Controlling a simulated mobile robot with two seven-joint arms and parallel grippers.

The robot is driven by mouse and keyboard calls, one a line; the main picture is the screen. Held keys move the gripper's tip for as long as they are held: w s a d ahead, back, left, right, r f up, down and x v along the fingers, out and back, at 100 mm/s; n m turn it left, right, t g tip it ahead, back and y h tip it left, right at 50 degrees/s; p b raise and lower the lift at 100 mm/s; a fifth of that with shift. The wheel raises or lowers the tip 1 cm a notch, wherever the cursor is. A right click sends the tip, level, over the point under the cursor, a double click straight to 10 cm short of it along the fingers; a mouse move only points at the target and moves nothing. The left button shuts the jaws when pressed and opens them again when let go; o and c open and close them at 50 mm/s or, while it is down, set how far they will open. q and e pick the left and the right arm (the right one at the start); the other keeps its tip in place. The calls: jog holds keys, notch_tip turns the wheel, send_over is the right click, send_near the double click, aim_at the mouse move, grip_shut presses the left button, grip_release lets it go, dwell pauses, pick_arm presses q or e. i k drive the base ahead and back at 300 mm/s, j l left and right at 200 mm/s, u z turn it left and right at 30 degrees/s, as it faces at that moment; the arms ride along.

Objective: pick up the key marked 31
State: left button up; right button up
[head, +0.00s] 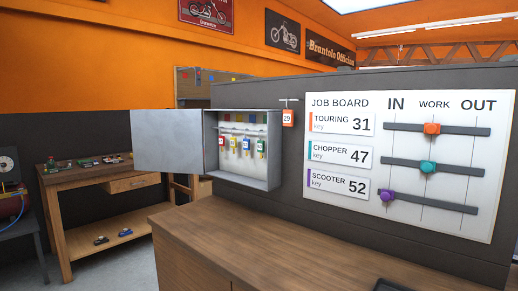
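An open grey key cabinet (243,183) is on the dark partition, its door (167,141) swung out to the left. The job board (340,93) lists touring key 31. Neither gripper is in view.
A wooden counter (330,235) runs below the cabinet and board, its top mostly clear. A dark object (392,285) shows at its front edge. The board has three sliders, orange (431,129), teal (428,167) and purple (387,195). A workbench (90,176) stands at left.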

aim_at(234, 141)
jog(key=i+j+z, duration=0.15)
jog(key=z, duration=0.8)
jog(key=i+j+z, duration=0.2)
jog(key=j+z, duration=0.15)
jog(key=j, duration=0.25)
jog(key=j+z, duration=0.4)
jog(key=j, duration=0.25)
jog(key=i+j+z, duration=0.1)
jog(key=j+z, duration=0.25)
jog(key=j, duration=0.35)
